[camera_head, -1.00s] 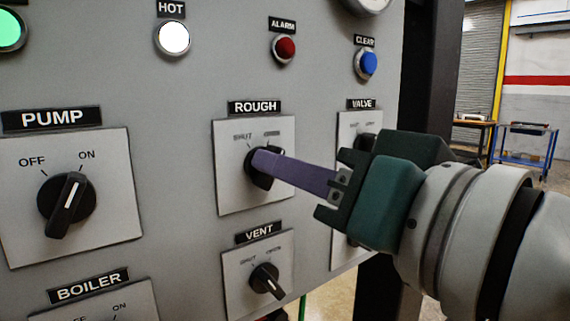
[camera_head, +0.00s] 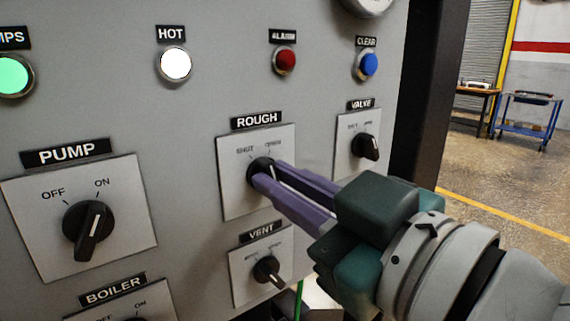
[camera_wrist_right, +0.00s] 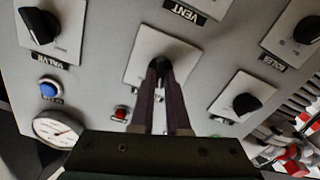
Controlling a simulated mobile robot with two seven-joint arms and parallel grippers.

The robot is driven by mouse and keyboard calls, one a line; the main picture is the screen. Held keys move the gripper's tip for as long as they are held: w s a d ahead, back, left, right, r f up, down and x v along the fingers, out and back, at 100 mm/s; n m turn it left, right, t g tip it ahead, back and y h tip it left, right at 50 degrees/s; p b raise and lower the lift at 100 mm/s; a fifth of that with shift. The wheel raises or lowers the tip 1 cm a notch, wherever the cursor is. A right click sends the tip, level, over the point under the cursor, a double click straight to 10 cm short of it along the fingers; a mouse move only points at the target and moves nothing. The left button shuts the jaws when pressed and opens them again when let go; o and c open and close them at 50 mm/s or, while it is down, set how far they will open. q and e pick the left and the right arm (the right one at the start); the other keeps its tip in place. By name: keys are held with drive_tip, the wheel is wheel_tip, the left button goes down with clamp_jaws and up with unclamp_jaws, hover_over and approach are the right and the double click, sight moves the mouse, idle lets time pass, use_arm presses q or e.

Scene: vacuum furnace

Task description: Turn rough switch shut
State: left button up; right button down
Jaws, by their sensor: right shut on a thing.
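The rough switch (camera_head: 259,166) is a black knob on a light square plate under the ROUGH label, with SHUT marked at its upper left and OPEN at its upper right. My right gripper (camera_head: 268,176) has its two purple fingers on either side of this knob, shut on it. In the right wrist view the fingers (camera_wrist_right: 163,68) reach the knob (camera_wrist_right: 172,65) and hide much of it. The knob's exact pointing direction is hard to tell behind the fingers. My left gripper is not in view.
The vent knob (camera_head: 268,270) is just below, close under my right gripper. The valve knob (camera_head: 366,146) is to the right, the pump knob (camera_head: 88,230) to the left. Alarm (camera_head: 284,61) and clear (camera_head: 367,66) buttons sit above. Open floor lies right of the panel.

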drive_tip(key=shift+n+p, duration=0.4)
drive_tip(key=shift+n, duration=0.7)
drive_tip(key=c, duration=0.9)
unclamp_jaws()
drive_tip(key=b+v, duration=0.1)
drive_tip(key=v, duration=0.9)
